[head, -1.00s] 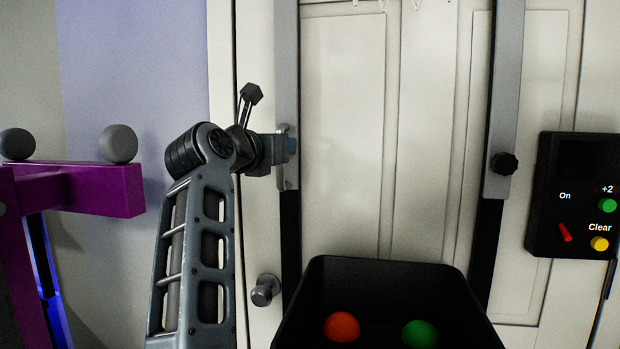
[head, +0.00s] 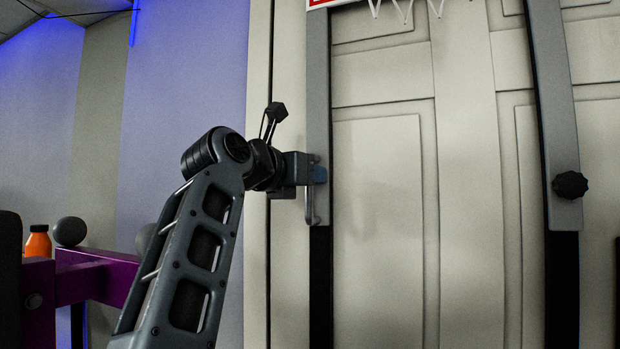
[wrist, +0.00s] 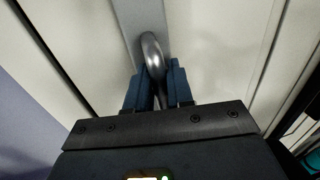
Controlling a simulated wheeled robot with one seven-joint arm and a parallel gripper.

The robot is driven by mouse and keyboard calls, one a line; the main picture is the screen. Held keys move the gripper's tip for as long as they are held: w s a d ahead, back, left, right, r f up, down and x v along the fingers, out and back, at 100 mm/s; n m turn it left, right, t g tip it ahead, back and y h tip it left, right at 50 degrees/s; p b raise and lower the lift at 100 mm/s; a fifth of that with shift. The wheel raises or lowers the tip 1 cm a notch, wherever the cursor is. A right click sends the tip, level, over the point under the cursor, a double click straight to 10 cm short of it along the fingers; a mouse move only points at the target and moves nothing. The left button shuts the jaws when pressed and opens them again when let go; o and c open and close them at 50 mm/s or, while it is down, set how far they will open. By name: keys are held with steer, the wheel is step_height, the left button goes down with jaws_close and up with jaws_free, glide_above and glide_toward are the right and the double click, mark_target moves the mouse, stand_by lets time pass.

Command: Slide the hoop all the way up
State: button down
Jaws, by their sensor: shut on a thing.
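The hoop's stand has two grey sliding posts over black uprights in front of a panelled door. The left post (head: 318,90) carries a metal handle near its lower end; the right post (head: 556,110) has a black knob (head: 570,185). Part of the hoop's net (head: 405,10) and a red-edged board (head: 325,3) show at the top edge of the head view; the rest is cut off. My gripper (head: 319,175) is at the left post's lower end. In the wrist view its blue fingers are shut around the curved metal handle (wrist: 153,55).
A purple rack (head: 95,278) with dark grey balls stands at the lower left, with an orange bottle (head: 38,242) beside them. The door panels (head: 380,220) lie close behind the posts.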

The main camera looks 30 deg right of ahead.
steer(key=shift+r, duration=0.4)
steer(key=c, duration=1.4)
jaws_free()
steer(key=shift+o, duration=1.1)
steer(key=shift+f, duration=0.15)
steer(key=b+v, duration=0.2)
steer(key=v, duration=0.5)
steer(key=shift+s+a, duration=0.15)
steer(key=shift+a, duration=0.25)
